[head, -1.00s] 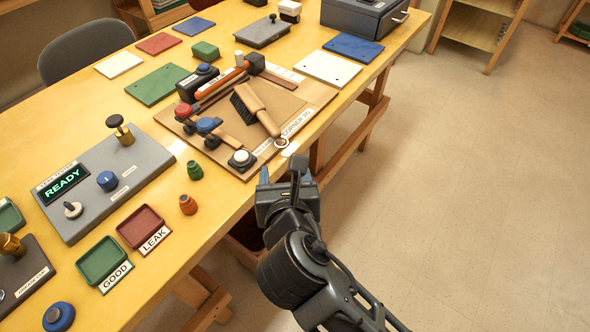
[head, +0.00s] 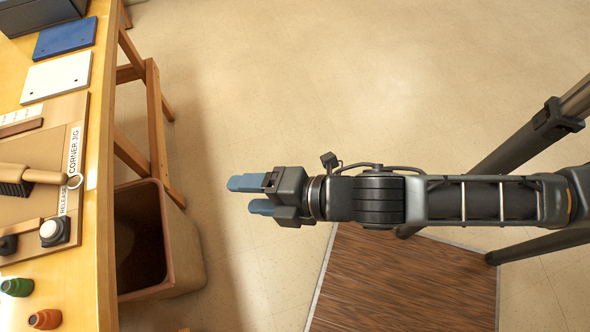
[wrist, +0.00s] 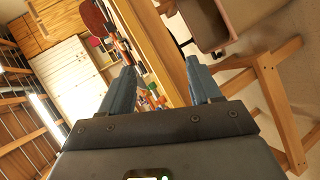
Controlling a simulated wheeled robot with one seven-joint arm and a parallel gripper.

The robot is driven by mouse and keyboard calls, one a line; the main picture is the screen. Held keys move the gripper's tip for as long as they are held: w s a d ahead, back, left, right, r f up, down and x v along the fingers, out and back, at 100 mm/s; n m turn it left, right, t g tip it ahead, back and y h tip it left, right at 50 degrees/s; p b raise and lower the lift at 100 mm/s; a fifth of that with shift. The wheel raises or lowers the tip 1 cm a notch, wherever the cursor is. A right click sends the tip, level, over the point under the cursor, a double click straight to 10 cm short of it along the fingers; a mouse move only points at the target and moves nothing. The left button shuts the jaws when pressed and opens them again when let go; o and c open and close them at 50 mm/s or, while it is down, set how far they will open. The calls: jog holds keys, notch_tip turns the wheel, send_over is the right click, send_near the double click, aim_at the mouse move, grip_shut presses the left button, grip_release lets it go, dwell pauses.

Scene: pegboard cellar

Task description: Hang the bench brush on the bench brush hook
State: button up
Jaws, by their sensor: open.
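The bench brush (head: 22,175), with a wooden handle, dark bristles and a ring at the handle's end, lies on the brown corner jig board (head: 70,110) at the left of the head view. My gripper (head: 249,195) is open and empty, with blue fingers pointing left. It is over the floor, to the right of the table and apart from the brush. In the wrist view the two fingers (wrist: 160,85) stand apart with nothing between them. The bench brush hook cannot be made out in either current view.
The wooden table (head: 98,200) runs down the left side. An open bin (head: 185,245) stands on the floor beside it, left of my gripper. A blue plate (head: 65,38), a white plate (head: 57,77) and a white-topped button (head: 50,230) are on the table. Floor beyond is clear.

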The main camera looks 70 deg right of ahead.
jog(key=s+d+r+m, duration=0.1)
jog(key=s+r+m, duration=0.2)
jog(key=s+m, duration=0.3)
jog(key=shift+s+m+t, duration=0.3)
jog(key=shift+s+m, duration=0.1)
jog(key=shift+s, duration=0.1)
jog(key=s+r+m, duration=0.2)
jog(key=m, duration=0.1)
jog(key=s+r+m, duration=0.2)
jog(key=m, duration=0.1)
jog(key=s+r+m+t+h, duration=0.1)
jog(key=s+r+m, duration=0.1)
jog(key=m, duration=0.1)
jog(key=shift+s+d+r+m, duration=0.2)
jog(key=shift+d+r+m, duration=0.1)
jog(key=shift+d+r, duration=0.05)
jog(key=shift+o, duration=0.9)
jog(key=shift+s+r+m, duration=0.2)
jog(key=shift+r+m, duration=0.15)
jog(key=shift+m, duration=0.15)
